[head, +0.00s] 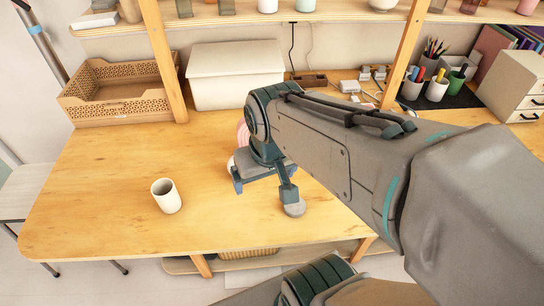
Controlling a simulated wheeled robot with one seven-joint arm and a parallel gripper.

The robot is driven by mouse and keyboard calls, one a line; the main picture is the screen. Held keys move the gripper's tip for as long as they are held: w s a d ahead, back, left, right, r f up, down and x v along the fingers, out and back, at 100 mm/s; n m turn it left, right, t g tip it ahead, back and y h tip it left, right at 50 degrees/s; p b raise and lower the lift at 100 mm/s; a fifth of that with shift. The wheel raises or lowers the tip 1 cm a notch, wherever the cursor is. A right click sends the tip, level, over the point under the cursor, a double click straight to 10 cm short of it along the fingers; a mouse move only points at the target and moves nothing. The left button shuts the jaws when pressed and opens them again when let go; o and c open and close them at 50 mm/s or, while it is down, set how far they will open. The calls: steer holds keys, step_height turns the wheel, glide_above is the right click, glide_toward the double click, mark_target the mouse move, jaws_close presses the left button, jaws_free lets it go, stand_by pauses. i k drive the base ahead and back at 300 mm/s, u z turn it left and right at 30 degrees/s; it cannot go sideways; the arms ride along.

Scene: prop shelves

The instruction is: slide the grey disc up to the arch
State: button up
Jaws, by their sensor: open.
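My gripper (264,187) is open above the wooden table, its two fingers spread left and right. A small grey disc (295,210) lies flat on the table near the front edge, right at the tip of the right finger. The finger hides part of it, and I cannot tell whether they touch. A pink thing (242,134), perhaps the arch, stands behind my gripper and wrist. Only slivers of its left side show, so its shape and opening are hidden.
A white cup (166,196) stands on the table to the left. A white lidded box (234,75) and a cardboard tray (118,92) stand at the back. Pen cups (436,89) are at the back right.

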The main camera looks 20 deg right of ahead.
mark_target(297, 210)
steer(key=z, duration=0.95)
steer(key=k, duration=1.6)
steer(key=u, duration=0.8)
steer(key=i, duration=1)
